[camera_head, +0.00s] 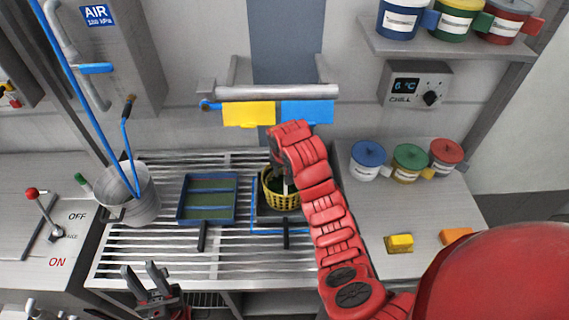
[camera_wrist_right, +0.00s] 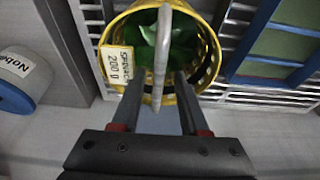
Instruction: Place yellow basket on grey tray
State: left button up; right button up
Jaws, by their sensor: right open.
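The yellow basket (camera_head: 282,201) is on or above the slatted counter at centre, with green leaves inside. In the right wrist view the basket (camera_wrist_right: 206,78) shows a grey handle and a "Spinach 200 g" label. My right gripper (camera_head: 284,184) is over the basket, largely hidden by its arm. In the wrist view its open fingers (camera_wrist_right: 158,82) straddle the handle; contact is unclear. A dark grey, blue-edged area (camera_head: 262,216), perhaps the grey tray, shows beside and under the basket. My left gripper (camera_head: 150,278) is open and empty at lower left.
A blue-framed tray (camera_head: 208,220) lies left of the basket. A metal bucket (camera_head: 140,207) stands further left. A rail with yellow and blue cloths (camera_head: 248,114) is behind. Lidded jars (camera_head: 410,160) and a yellow block (camera_head: 399,243) occupy the right counter.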

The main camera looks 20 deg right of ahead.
jog(key=p+v, duration=0.5)
jog(key=v, duration=0.3)
jog(key=shift+s+r, duration=0.15)
jog(key=shift+r, duration=0.1)
jog(key=shift+s+r, duration=0.1)
jog(key=shift+r, duration=0.25)
